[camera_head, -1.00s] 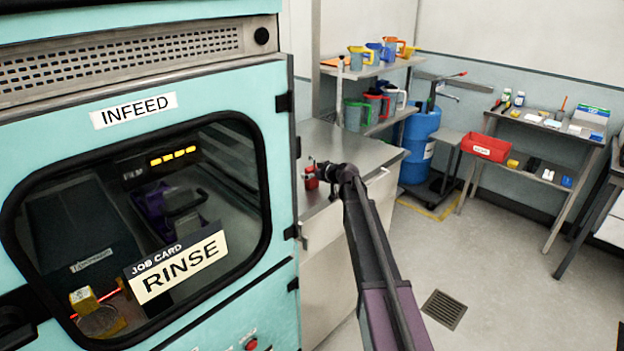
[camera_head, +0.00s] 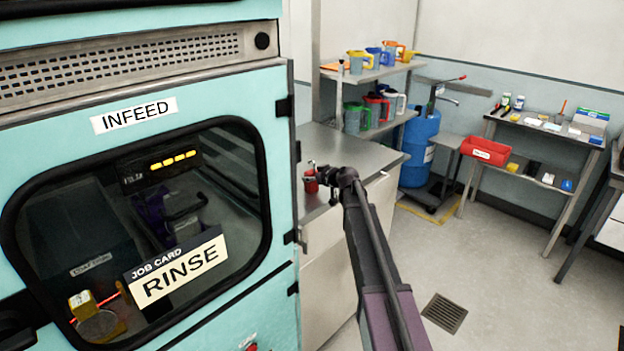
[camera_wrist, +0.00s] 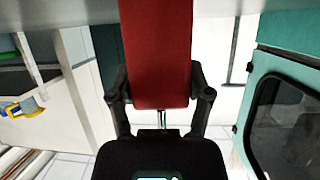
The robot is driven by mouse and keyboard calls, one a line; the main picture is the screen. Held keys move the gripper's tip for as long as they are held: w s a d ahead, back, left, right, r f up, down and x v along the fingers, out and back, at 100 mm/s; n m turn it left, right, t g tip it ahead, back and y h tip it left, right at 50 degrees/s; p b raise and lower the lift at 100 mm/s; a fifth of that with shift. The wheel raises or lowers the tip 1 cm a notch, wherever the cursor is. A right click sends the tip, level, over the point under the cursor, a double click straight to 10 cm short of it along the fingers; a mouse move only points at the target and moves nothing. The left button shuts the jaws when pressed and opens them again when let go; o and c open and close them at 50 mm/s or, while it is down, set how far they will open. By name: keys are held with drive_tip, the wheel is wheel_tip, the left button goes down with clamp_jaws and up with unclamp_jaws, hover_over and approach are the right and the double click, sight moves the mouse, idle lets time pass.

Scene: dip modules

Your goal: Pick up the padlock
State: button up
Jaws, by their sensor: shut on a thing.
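The padlock (camera_head: 311,186) is a small red body at the edge of the grey metal counter, beside the teal machine in the head view. In the wrist view the red padlock (camera_wrist: 160,50) fills the top middle as a tall block, running out of the top of the picture. My gripper (camera_wrist: 161,88) has one dark finger on each side of it and is shut on it. In the head view my gripper (camera_head: 322,178) is small and dark at the padlock. Whether the padlock touches the counter cannot be told.
The teal machine (camera_head: 120,85) with its dark window stands close on the left. The metal counter (camera_head: 358,150) runs behind my gripper. A shelf with colored jugs (camera_head: 360,60), a blue drum (camera_head: 420,145) and a side table (camera_head: 545,128) stand farther back. The floor at right is open.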

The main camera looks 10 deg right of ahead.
sight(312, 171)
drive_tip(key=shift+r, duration=0.1)
drive_tip(key=shift+r+p, duration=0.95)
drive_tip(key=shift+p, duration=0.1)
drive_tip(key=shift+r+p, duration=0.8)
drive_tip(key=s+d, duration=0.3)
drive_tip(key=s, duration=0.4)
drive_tip(key=s+d+r+p, duration=0.1)
drive_tip(key=s+d, duration=0.2)
drive_tip(key=s, duration=0.4)
drive_tip(key=shift+s, duration=0.4)
